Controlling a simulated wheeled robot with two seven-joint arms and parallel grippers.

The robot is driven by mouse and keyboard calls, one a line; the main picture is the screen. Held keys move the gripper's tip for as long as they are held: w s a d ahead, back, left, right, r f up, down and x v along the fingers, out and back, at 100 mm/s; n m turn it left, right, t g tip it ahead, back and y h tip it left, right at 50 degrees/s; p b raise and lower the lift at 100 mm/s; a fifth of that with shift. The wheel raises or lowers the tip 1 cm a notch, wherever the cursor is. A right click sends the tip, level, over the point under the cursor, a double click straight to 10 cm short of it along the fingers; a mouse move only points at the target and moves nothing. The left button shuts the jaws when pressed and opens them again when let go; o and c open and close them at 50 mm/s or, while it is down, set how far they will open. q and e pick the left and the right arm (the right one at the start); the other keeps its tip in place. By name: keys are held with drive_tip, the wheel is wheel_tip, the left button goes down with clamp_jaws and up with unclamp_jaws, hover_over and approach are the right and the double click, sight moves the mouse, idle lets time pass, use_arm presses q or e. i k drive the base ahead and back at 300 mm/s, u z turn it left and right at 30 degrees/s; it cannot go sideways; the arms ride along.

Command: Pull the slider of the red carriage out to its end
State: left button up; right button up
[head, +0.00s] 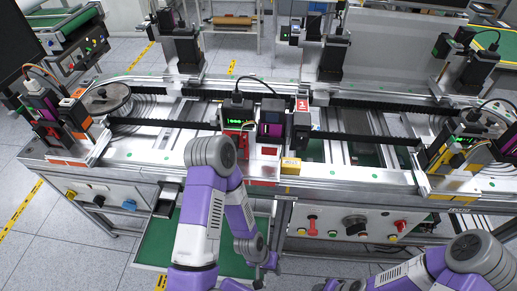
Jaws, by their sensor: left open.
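The red carriage (238,139) sits on the rail at the middle of the bench in the head view, with a green-lit display and a dark purple block on it. Red parts show on its front side, low down. I cannot tell which part is its slider; my left arm covers some of this area. My left gripper (262,263) hangs below the front edge of the bench, over the green lower shelf, apart from the carriage. It is small and dark here, open, with nothing seen in it. My right arm shows at the bottom right; its gripper is out of view.
An orange carriage (68,132) stands at the left and a yellow carriage (458,158) at the right. A yellow block (291,166) sits at the bench's front edge. The front panel (345,222) has knobs and buttons. A green shelf (190,240) lies below.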

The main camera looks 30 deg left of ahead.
sight(213, 118)
drive_tip(key=u, duration=1.35)
